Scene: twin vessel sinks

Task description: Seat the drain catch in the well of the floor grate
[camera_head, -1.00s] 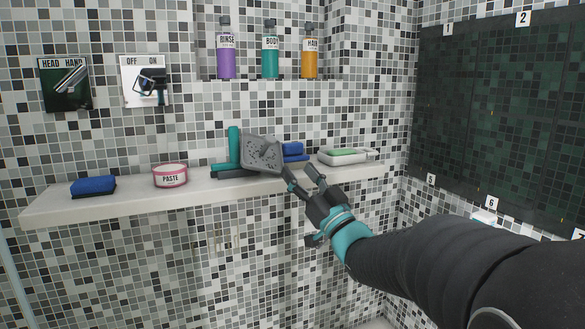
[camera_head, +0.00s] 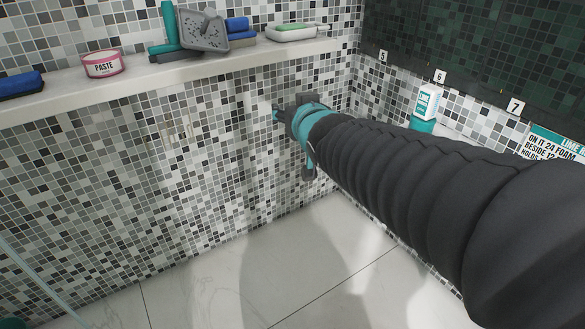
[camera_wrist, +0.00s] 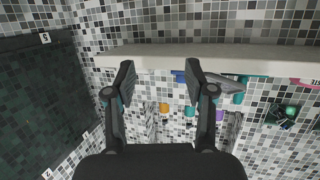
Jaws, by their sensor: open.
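A grey square perforated plate, which looks like the drain catch (camera_head: 203,32), leans tilted among the things on the wall shelf. My gripper (camera_head: 278,112) is below the shelf and to the right of the plate, apart from it, with its fingers mostly hidden behind my wrist. In the wrist view, which shows the shelf upside down, my gripper (camera_wrist: 160,80) is open and empty. A grey plate-like shape (camera_wrist: 215,84) shows just right of the right finger there, partly hidden by it. No floor grate shows in any view.
The white shelf (camera_head: 135,84) also holds a pink-labelled paste tub (camera_head: 102,64), a blue brush (camera_head: 20,84), a teal item (camera_head: 170,22) and a soap dish (camera_head: 290,33). A white and teal bottle (camera_head: 427,102) stands at right. The visible floor (camera_head: 230,275) is clear.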

